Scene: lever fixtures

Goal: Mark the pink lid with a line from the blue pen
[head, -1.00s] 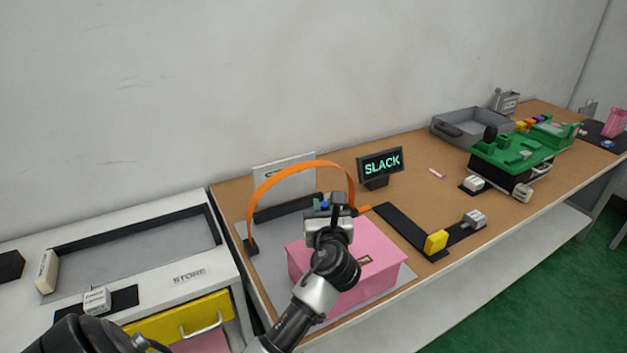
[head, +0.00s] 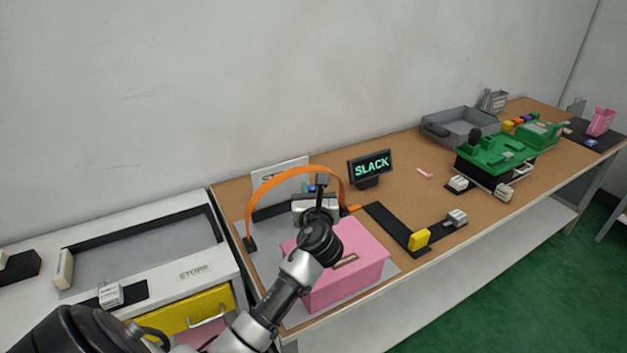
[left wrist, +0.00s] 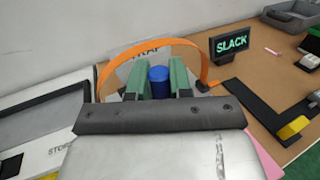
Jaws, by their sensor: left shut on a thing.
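The pink box (head: 355,285) stands on a grey mat on the brown bench, and its pink lid (head: 368,243) faces up with a small brownish patch on it. My left gripper (head: 318,188) is above the back left part of the lid, partly hiding it with its arm. In the left wrist view its green fingers (left wrist: 159,82) are shut on the blue pen (left wrist: 158,76), whose rounded blue end shows between them. The pen's tip is hidden, so I cannot tell whether it touches the lid. My right gripper is not in view.
An orange arch (head: 262,184) rises close behind and left of my left gripper. The SLACK sign (head: 370,165) stands behind. A black L-shaped track with a yellow block (head: 419,239) lies right of the box. A yellow drawer (head: 185,310) is at lower left.

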